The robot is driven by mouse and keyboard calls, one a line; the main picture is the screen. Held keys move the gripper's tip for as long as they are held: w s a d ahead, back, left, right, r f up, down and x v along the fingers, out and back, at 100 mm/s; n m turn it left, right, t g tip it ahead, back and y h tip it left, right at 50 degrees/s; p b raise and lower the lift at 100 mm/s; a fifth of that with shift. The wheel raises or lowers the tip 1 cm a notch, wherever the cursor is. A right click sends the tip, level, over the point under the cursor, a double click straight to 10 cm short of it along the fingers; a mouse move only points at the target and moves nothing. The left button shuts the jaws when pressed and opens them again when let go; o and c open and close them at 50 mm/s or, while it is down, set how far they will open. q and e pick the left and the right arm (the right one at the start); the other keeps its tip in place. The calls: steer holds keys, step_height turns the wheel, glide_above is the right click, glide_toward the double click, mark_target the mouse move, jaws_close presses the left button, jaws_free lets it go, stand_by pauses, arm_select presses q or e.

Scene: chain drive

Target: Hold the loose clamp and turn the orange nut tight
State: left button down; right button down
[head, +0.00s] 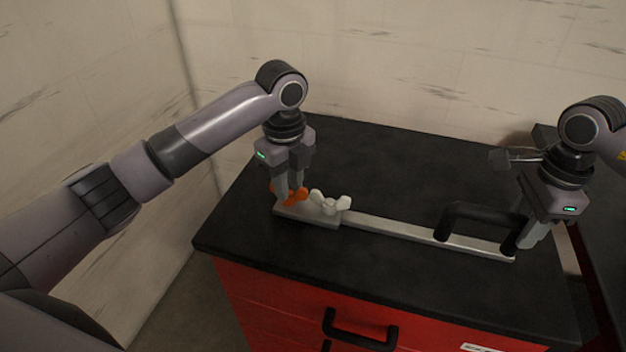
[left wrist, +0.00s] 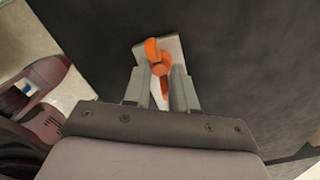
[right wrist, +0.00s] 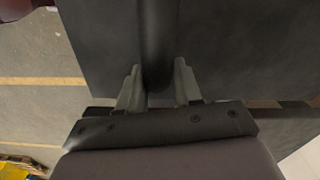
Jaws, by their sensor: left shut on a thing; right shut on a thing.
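The clamp is a long pale metal bar (head: 390,230) lying on the black worktop, with a wider plate at its left end and a black handle (head: 478,209) at its right. The orange nut (head: 299,195), a wing nut, sits on the plate's left end; it also shows in the left wrist view (left wrist: 160,68). My left gripper (head: 289,191) comes down from above and is shut on the orange nut, one finger either side. My right gripper (head: 529,240) is shut on the right end of the black handle; the dark handle shows between its fingers in the right wrist view (right wrist: 157,70).
A white wing nut (head: 331,203) stands on the same plate, just right of the orange nut. Red drawers (head: 300,310) with a black pull are below the front edge. Pale walls stand behind and left.

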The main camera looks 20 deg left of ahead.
arm_select(q)
steer(key=shift+d, duration=0.1)
steer(key=c, duration=1.1)
jaws_free()
step_height(320, 180, up, 12)
arm_select(e)
steer(key=c, duration=0.7)
jaws_free()
steer(key=shift+r, duration=0.1)
